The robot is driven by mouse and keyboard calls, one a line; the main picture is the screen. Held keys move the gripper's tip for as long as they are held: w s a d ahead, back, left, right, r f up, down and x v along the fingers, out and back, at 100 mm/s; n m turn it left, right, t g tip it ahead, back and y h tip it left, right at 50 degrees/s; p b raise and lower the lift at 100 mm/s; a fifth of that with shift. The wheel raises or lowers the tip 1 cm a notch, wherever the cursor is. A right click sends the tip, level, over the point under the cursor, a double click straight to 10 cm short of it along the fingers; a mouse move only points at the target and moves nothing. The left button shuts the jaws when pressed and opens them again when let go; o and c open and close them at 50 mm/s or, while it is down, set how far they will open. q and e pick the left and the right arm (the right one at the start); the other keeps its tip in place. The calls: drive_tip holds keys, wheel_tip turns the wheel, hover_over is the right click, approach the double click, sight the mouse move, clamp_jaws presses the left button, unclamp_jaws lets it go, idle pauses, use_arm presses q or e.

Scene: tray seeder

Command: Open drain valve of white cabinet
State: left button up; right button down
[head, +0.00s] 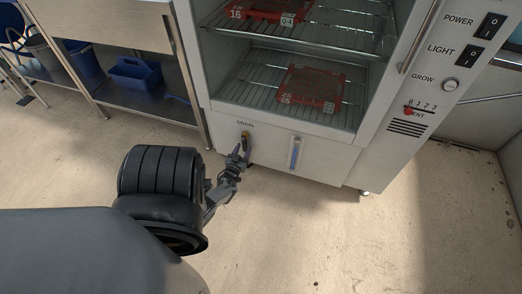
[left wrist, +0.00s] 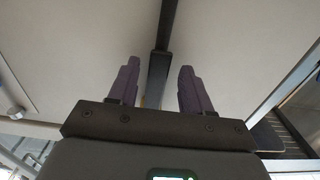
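The white cabinet (head: 322,160) stands in the upper middle of the head view, its lower front panel marked DRAIN. My left gripper is right at the valve; contact cannot be told. In the left wrist view the two purple fingers (left wrist: 158,86) are apart, with a dark bar and a little yellow between them. The valve's handle position is not clear. My right gripper is not in view.
A blue level gauge (head: 295,152) sits right of the valve. Red trays (head: 312,90) lie on wire racks inside the cabinet. A control panel (head: 450,70) is on the right. A metal bench with a blue caddy (head: 134,75) stands left. The floor in front is clear.

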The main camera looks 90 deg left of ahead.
use_arm(q)
drive_tip(key=shift+d+f, duration=0.1)
drive_tip(key=shift+d, duration=0.05)
drive_tip(key=shift+d, duration=0.2)
drive_tip(key=p+v, duration=0.4)
drive_tip(key=v, duration=0.6)
drive_tip(key=shift+s, duration=0.2)
